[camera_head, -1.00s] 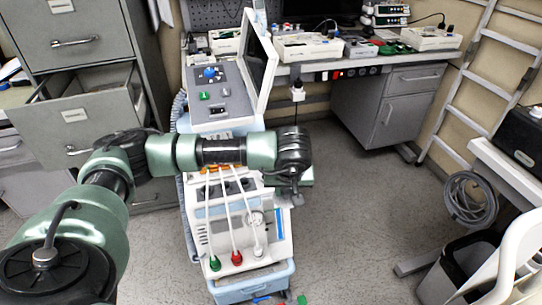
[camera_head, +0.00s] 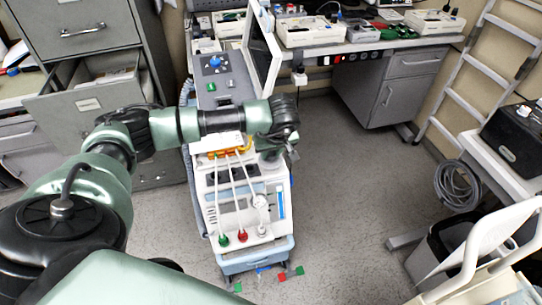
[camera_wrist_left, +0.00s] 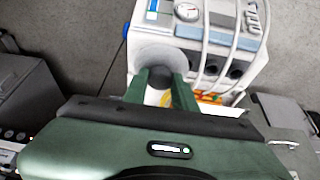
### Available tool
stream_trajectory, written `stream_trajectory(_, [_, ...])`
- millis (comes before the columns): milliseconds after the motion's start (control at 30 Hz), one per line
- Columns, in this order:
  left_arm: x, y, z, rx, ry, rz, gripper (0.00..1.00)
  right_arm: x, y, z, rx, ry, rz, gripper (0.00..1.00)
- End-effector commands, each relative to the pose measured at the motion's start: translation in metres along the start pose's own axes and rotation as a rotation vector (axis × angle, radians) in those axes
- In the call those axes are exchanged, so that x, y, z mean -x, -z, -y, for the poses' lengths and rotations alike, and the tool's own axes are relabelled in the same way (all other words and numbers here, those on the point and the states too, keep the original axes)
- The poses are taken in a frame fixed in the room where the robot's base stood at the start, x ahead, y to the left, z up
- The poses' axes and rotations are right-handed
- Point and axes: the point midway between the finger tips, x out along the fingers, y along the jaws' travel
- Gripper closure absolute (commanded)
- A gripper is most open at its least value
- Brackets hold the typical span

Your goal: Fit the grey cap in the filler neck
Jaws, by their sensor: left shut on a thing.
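My left gripper (camera_wrist_left: 160,92) is shut on the grey cap (camera_wrist_left: 159,79), a small dark grey piece between its green fingertips. In the wrist view the cap lies in front of the wide, pale grey round filler neck (camera_wrist_left: 158,54) on the white machine; I cannot tell whether they touch. In the head view the left gripper (camera_head: 291,152) is at the machine's upper right side, and my wrist hides most of the neck and the cap. My right gripper is not in view.
The white pump machine (camera_head: 222,205) has white tubes with green, red and white ends on its front. A grey control panel and tilted screen (camera_head: 262,62) stand behind the arm. Filing cabinets (camera_head: 95,95) are left; floor (camera_head: 345,200) right of the machine is clear.

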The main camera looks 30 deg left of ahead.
Motion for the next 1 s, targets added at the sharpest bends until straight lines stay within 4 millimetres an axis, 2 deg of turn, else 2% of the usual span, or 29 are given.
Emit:
stream_trajectory(600, [-0.031,0.064,-0.024,0.002,-0.002,0.001,1.00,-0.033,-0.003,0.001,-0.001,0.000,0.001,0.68])
stream_trajectory(800, [-0.055,0.053,-0.023,-0.001,-0.001,0.001,1.00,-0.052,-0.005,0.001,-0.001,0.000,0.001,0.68])
stream_trajectory(1000, [-0.070,0.046,-0.023,-0.001,-0.001,0.001,1.00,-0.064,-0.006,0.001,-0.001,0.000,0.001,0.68])
